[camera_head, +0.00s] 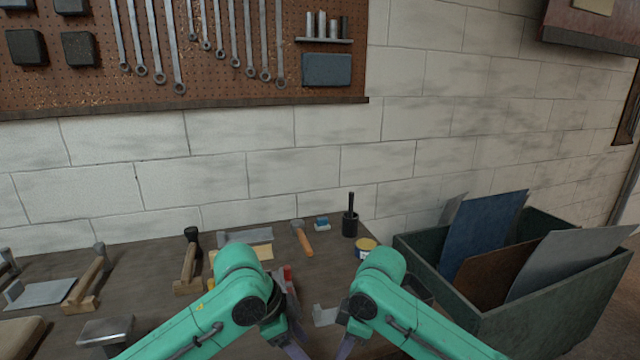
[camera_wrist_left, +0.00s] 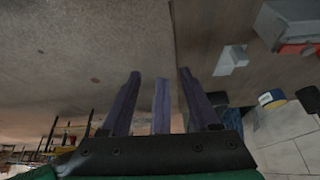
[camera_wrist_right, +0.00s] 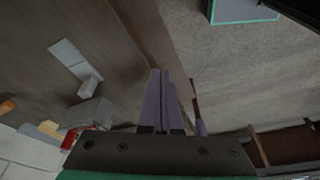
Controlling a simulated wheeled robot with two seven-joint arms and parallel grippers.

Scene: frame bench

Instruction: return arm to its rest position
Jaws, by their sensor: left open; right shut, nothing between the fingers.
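My left gripper (camera_head: 294,350) is low at the bottom middle of the head view, by the bench's front edge. In the left wrist view its two purple fingers (camera_wrist_left: 160,74) are spread and hold nothing. A third purple piece shows between them; I cannot tell which part it is. My right gripper (camera_head: 346,348) is just right of the left one in the head view. In the right wrist view its fingers (camera_wrist_right: 160,74) are pressed together, empty. Both grippers' tips are partly cut off or hidden in the head view.
A light grey bracket (camera_head: 325,315) lies on the bench (camera_head: 150,243) near both grippers. A red-and-grey block (camera_head: 288,280) is partly behind my left arm. A green bin (camera_head: 540,315) with panels is at right.

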